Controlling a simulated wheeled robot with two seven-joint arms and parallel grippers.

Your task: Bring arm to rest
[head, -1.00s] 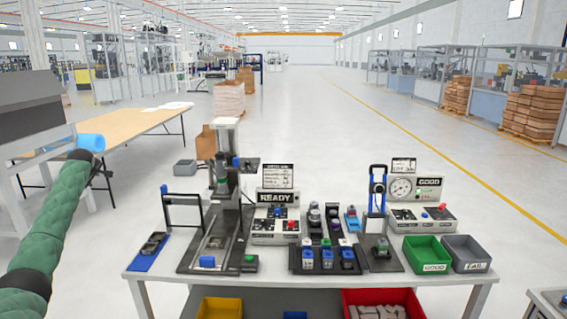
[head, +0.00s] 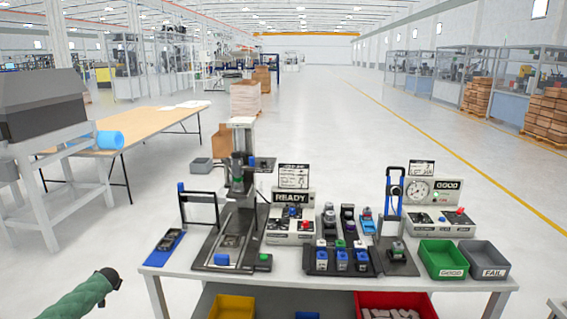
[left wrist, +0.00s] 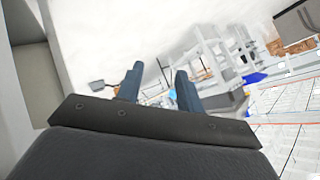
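My left arm (head: 84,298) comes in at the lower left of the head view, wrapped in green, with its dark end (head: 110,277) left of the workbench (head: 400,285) and apart from it. In the left wrist view my left gripper (left wrist: 158,84) shows two dark blue fingers set apart with nothing between them. My right arm and gripper are not in either view.
The workbench carries a press (head: 240,200), a READY box (head: 290,215), a gauge box (head: 432,192), a green GOOD bin (head: 443,260) and a grey FAIL bin (head: 483,261). A wooden-topped table (head: 150,128) stands at the left.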

